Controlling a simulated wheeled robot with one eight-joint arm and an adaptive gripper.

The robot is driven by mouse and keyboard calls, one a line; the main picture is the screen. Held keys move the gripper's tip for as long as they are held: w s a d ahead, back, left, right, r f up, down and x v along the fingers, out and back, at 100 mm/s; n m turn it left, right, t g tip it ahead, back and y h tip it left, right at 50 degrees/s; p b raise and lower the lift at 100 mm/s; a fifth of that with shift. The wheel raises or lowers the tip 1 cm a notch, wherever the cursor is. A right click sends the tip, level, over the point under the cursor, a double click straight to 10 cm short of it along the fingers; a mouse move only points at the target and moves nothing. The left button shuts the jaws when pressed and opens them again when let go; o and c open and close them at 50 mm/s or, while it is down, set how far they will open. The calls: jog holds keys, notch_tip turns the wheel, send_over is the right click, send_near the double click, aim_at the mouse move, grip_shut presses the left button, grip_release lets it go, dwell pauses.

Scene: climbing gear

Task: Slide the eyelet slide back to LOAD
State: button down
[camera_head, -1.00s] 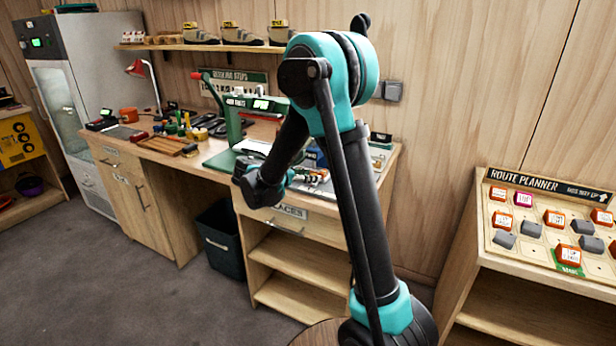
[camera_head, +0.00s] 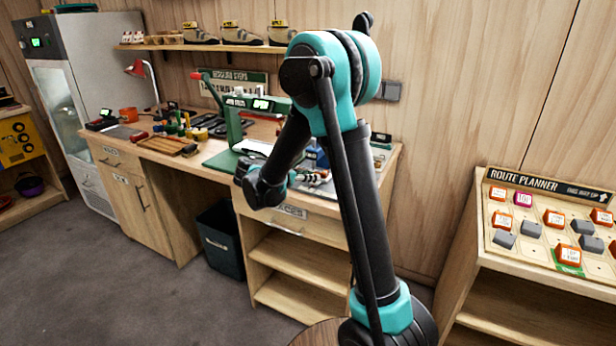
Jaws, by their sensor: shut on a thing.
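The green eyelet press (camera_head: 233,122) with a red lever stands on the wooden workbench (camera_head: 212,160), behind my arm. Its head carries a lit green display, and a white plate shows below. My gripper (camera_head: 314,180) is low over the bench's front right part, to the right of my wrist, small and partly covered by my forearm. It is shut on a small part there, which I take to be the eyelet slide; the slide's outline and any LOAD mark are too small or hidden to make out.
Tools and an orange pot (camera_head: 128,115) crowd the bench's left part. A shelf with shoes (camera_head: 240,34) hangs above. A dark bin (camera_head: 219,240) stands under the bench. A route planner board (camera_head: 545,225) stands at the right. The grey floor at left is clear.

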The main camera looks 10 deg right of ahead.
jog(key=s+d, duration=0.3)
jog(key=d, duration=0.1)
jog(key=s+d, duration=0.3)
jog(key=d, duration=0.1)
jog(key=s+d, duration=0.2)
jog(key=d, duration=0.2)
jog(key=shift+s, duration=0.4)
jog(key=c, duration=1.4)
grip_release()
jog(key=shift+a, duration=0.1)
jog(key=shift+s+a+r, duration=0.15)
jog(key=shift+a+r, duration=0.05)
jog(key=shift+a, duration=0.05)
jog(key=v, duration=1.1)
